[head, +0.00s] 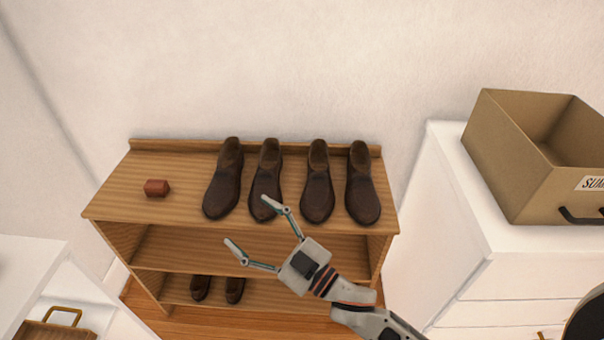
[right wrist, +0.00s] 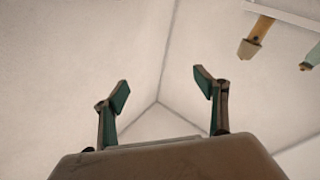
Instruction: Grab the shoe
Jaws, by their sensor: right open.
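Several dark brown shoes stand in a row on the top of a wooden shelf (head: 190,213). From left to right they include one shoe (head: 223,185), a second (head: 266,182), a third (head: 317,187) and one at the right end (head: 361,187). Another pair of dark shoes (head: 218,288) sits on the lower shelf, partly in shadow. My right gripper (head: 248,222) is open and empty in front of the shelf, its upper fingertip overlapping the second shoe's toe in the picture. I cannot tell whether they touch. The right wrist view shows the open fingers (right wrist: 160,88) and no shoe. My left gripper is not in view.
A small red-brown block (head: 157,188) lies on the shelf top at left. A white cabinet (head: 455,222) at right carries an open tan box (head: 512,178). White furniture (head: 30,265) and a brown bag (head: 62,330) are at lower left.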

